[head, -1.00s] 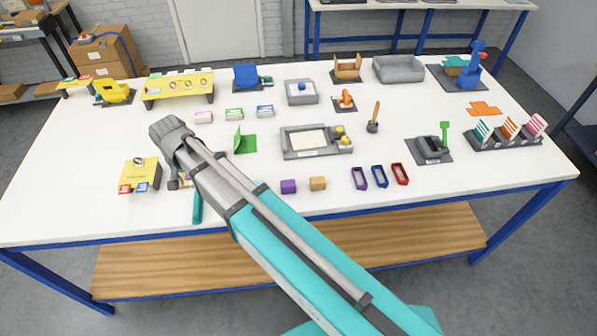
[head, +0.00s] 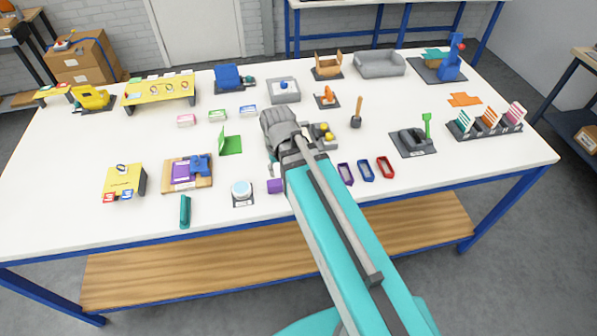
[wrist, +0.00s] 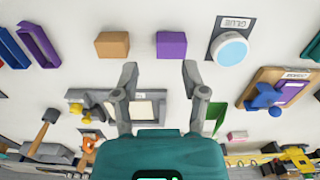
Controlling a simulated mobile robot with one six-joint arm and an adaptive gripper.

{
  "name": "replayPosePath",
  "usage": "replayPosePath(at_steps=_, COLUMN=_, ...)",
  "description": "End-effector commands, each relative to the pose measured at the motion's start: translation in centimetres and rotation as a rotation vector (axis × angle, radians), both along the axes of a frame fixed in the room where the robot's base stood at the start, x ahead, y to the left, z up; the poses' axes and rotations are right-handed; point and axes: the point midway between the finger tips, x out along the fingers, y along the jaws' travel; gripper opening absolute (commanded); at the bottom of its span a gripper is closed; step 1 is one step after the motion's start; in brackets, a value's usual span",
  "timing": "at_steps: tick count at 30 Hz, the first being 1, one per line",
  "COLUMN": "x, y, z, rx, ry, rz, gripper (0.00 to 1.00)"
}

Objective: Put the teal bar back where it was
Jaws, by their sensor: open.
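The teal bar (head: 185,210) lies on the white table (head: 60,215) near its front edge, left of centre. A teal piece at the right edge of the wrist view (wrist: 314,48) looks like the same bar, cut off by the frame. My gripper (wrist: 160,70) is open with nothing between its fingers. It hangs over the table near the purple block (wrist: 171,45) and orange block (wrist: 112,45), well to the right of the bar. In the head view my arm hides most of the gripper and the orange block.
A round light-blue-topped item (head: 242,189) on a dark plate and a wooden board with purple and blue pieces (head: 187,172) stand near the bar. A yellow box (head: 122,182) is at left. Purple, blue and red frames (head: 366,170) lie to the right.

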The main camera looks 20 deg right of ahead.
Motion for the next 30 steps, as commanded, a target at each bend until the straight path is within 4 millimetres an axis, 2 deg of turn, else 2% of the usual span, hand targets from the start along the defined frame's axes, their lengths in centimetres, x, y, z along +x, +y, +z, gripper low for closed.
replayPosePath(at_steps=1, x=-0.9, y=-1.4, z=0.0, rx=0.0, ry=0.0, rz=-0.002, gripper=0.56)
replayPosePath(at_steps=3, x=-1.5, y=-2.7, z=0.0, rx=0.0, ry=0.0, rz=0.002, gripper=0.56)
replayPosePath(at_steps=9, x=-2.4, y=-4.5, z=0.0, rx=0.0, ry=0.0, rz=0.011, gripper=0.56)
replayPosePath(at_steps=30, x=-2.4, y=-4.7, z=0.0, rx=0.0, ry=0.0, rz=0.013, gripper=0.56)
